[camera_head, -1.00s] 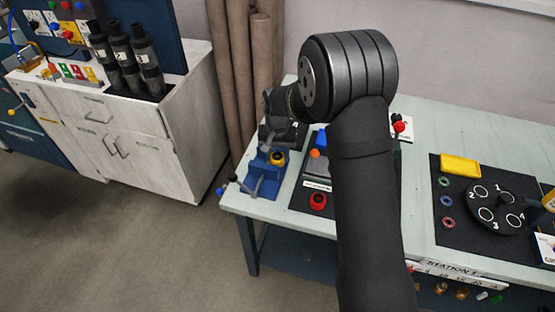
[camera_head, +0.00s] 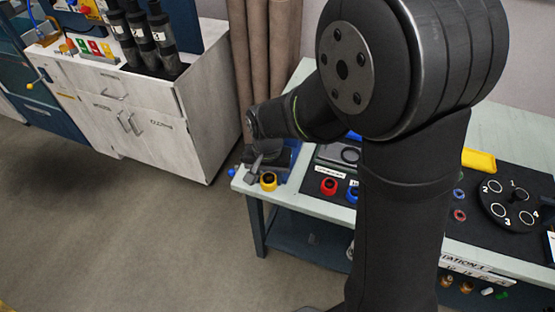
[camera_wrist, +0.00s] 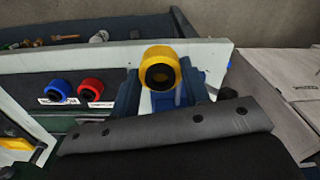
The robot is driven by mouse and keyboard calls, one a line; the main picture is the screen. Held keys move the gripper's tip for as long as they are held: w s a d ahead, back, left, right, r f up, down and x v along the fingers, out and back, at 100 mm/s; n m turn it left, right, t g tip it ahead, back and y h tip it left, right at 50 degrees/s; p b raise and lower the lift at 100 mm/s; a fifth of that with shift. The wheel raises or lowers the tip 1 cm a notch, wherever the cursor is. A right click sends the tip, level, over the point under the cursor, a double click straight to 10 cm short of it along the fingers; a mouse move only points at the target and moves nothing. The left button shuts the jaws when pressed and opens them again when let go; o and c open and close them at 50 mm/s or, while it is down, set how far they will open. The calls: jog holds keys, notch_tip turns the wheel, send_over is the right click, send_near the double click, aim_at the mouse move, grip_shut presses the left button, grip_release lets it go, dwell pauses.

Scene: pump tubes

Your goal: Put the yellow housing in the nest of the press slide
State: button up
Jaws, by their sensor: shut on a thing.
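The yellow housing (camera_head: 268,182), a ring with a dark bore, is at the table's front left corner. In the head view my arm hides most of that fixture.
A red housing (camera_head: 328,186) and a blue housing (camera_head: 353,194) stand on the black mat right of my gripper. A numbered dial (camera_head: 508,205) and a yellow tray (camera_head: 479,161) lie further right. A white cabinet (camera_head: 150,120) stands left, across open floor.

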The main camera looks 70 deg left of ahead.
jog(key=shift+s+d, duration=0.35)
jog(key=w+a+r+m, duration=0.2)
jog(key=w, duration=1.3)
jog(key=w+a+r+m, duration=0.2)
jog(key=w, duration=1.3)
jog(key=shift+m, duration=0.3)
jog(key=f, duration=0.3)
jog(key=w+f, duration=0.1)
jog(key=shift+d+f, duration=0.4)
jog(key=shift+f, duration=2.3)
jog(key=shift+f, duration=0.1)
jog(key=o, duration=1)
